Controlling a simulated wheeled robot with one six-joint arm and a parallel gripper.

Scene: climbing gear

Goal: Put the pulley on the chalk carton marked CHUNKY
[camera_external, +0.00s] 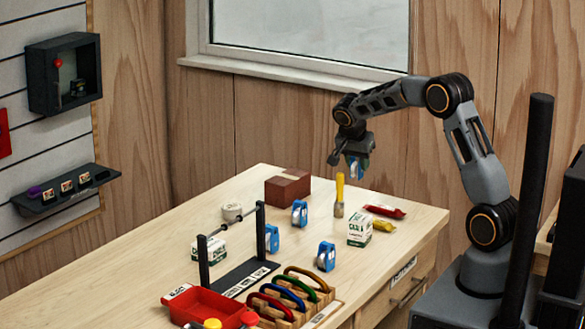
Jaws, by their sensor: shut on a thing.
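My gripper (347,160) is in the air above the far right part of the table, shut on a blue pulley (358,166). Similar blue pulleys stand on the table: one near the brown box (299,212), one beside the rack post (272,239) and one nearer the front (326,256). A white and green chalk carton (359,229) stands at the right, below my gripper and toward the front. Another white and green carton (208,251) stands at the left, partly behind the black rack. The small print that tells the cartons apart is not readable.
A yellow-handled tool (339,192) stands upright near the right carton, below my gripper. Red (385,211) and yellow (383,225) packets lie beside it. The black bar rack (238,280), red tray (205,306), carabiner holder (290,312), tape roll (232,212) and brown box (287,187) occupy other spots.

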